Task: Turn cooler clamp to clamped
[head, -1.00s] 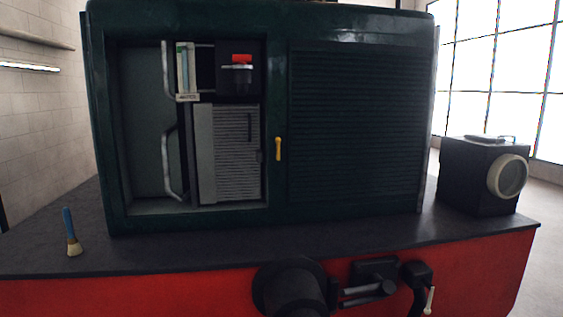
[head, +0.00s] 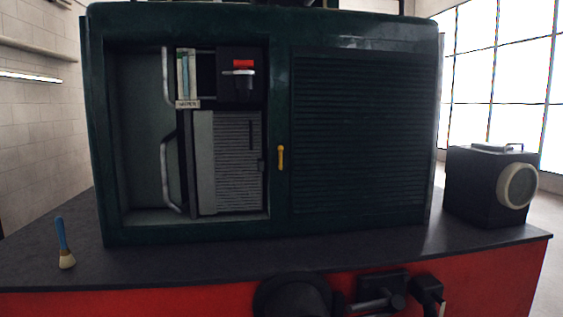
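A dark green cabinet (head: 281,228) stands on the tram's front deck, its left bay open. In the bay sits a grey louvred unit (head: 236,150), perhaps the cooler. A small dark catch (head: 261,165) shows at its right edge. A yellow handle (head: 280,157) hangs upright on the post right of the bay. I cannot tell for sure which of these is the cooler clamp, or its state. My gripper is not in view.
Above the louvred unit are a red-topped fitting (head: 243,65) and a pale-blue and cream upright item (head: 187,74). A brush (head: 65,246) stands at the deck's left, a black lamp (head: 483,189) at the right. A black buffer (head: 292,298) juts from the red front (head: 180,304).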

